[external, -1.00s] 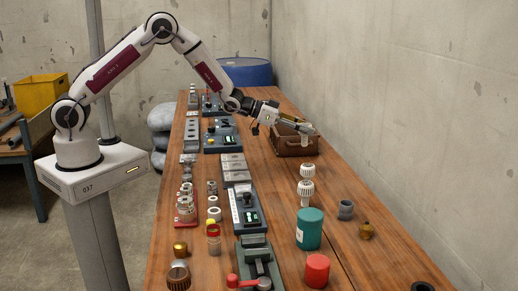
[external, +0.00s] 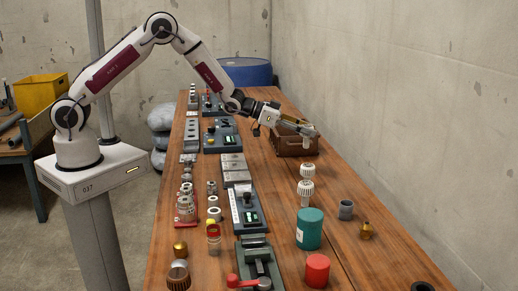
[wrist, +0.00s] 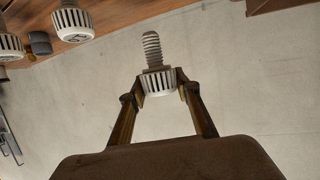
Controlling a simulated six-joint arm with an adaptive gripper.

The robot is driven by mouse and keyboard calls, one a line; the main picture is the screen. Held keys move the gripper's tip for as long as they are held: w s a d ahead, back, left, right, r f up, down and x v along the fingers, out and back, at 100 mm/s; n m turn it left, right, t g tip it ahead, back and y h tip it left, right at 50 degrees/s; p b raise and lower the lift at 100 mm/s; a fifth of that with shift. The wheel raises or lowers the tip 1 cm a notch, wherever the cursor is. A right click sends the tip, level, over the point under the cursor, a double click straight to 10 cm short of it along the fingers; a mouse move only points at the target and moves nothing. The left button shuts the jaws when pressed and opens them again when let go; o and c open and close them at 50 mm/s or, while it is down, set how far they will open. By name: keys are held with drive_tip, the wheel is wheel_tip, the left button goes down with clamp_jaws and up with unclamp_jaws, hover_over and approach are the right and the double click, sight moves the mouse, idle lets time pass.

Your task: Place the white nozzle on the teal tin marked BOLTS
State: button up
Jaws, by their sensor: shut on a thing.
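My gripper (wrist: 160,85) is shut on a white nozzle (wrist: 153,50) in the wrist view. The jaws are around its ribbed collar, and its threaded end points up in that picture. In the external view my gripper (external: 309,131) is above the table in front of the brown case, and the held nozzle is too small to make out well there. The teal tin (external: 310,230) stands upright on the table, well nearer the camera than my gripper. Its white label is too small to read, and nothing is seen on its lid.
Two other white ribbed nozzles (external: 306,187) stand behind the tin. A grey fitting (external: 346,210), a brass fitting (external: 366,231) and a red tin (external: 317,270) are close to it. The brown case (external: 295,143) is behind my gripper. Fixtures and small parts line the table's left side.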

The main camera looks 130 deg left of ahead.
drive_tip(key=w+d+r+m+t+h, duration=0.1)
drive_tip(key=w+d+r, duration=0.3)
drive_tip(key=w+d, duration=0.75)
drive_tip(key=w+d+r+m+h, duration=0.1)
drive_tip(key=w+d+r, duration=0.4)
drive_tip(key=w+d, duration=0.65)
drive_tip(key=s+d+n+g+y, duration=0.1)
drive_tip(key=d+n+y, duration=0.1)
drive_tip(key=d, duration=1)
drive_tip(key=shift+s+d+r, duration=0.15)
drive_tip(key=shift+s+r, duration=0.1)
drive_tip(key=shift+s, duration=0.15)
hover_over(311, 214)
wheel_tip(311, 214, down, 6)
drive_tip(key=shift+f, duration=0.15)
drive_tip(key=shift+f, duration=1.85)
